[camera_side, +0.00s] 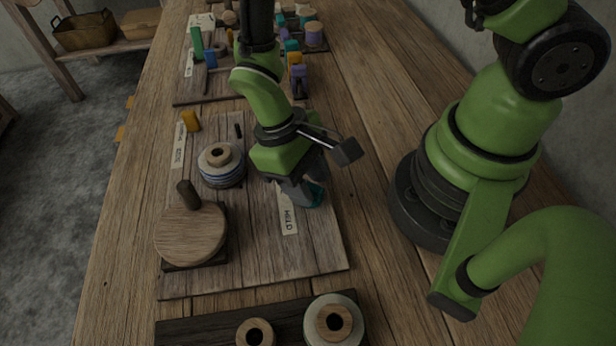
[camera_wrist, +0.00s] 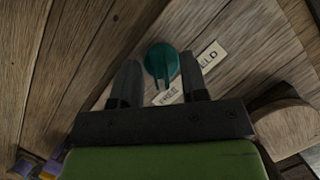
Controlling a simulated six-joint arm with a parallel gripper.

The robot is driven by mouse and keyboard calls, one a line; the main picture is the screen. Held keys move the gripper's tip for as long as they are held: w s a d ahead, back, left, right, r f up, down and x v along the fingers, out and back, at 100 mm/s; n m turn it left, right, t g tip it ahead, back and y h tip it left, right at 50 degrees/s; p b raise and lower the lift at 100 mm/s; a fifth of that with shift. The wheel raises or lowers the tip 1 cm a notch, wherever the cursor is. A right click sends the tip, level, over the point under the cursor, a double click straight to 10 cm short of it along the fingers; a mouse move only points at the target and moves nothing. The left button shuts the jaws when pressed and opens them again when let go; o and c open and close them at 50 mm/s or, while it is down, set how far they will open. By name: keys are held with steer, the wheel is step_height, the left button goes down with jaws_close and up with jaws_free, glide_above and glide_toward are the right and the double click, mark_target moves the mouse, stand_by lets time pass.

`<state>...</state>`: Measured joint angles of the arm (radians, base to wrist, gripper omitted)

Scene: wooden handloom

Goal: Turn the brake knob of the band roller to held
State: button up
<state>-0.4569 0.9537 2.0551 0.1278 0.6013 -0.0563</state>
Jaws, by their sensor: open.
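The brake knob is a round teal knob with a raised straight grip, seen in the wrist view (camera_wrist: 161,60). Its grip points down toward the FREE label (camera_wrist: 167,97). The HELD label (camera_wrist: 210,56) lies to the right of the knob and also shows in the side view (camera_side: 289,215). My gripper (camera_wrist: 159,66) is open, with one finger on each side of the knob; I cannot tell whether either touches it. In the side view my gripper (camera_side: 302,190) is low over the board and hides most of the knob (camera_side: 315,195).
A wooden disc with an upright peg (camera_side: 190,235) stands on the same board at the left. A striped spool (camera_side: 221,166) sits behind it. A dark rack with spools (camera_side: 210,328) lies in front. The board's front right part is clear.

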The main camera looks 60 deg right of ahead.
steer(key=shift+f, duration=0.15)
jaws_close()
steer(key=shift+n, duration=0.4)
steer(key=n+h, duration=0.1)
steer(key=n, duration=0.2)
steer(key=shift+t, duration=0.3)
steer(key=n+h, duration=0.1)
steer(key=n, duration=0.1)
steer(key=n+t, duration=0.1)
steer(key=n, duration=0.1)
steer(key=shift+s+a+h, duration=0.1)
steer(key=shift+h, duration=0.3)
steer(key=n+t+h, duration=0.1)
steer(key=n, duration=0.3)
steer(key=shift+s+n+t, duration=0.1)
steer(key=shift+n+t, duration=0.7)
steer(key=shift+n, duration=1.3)
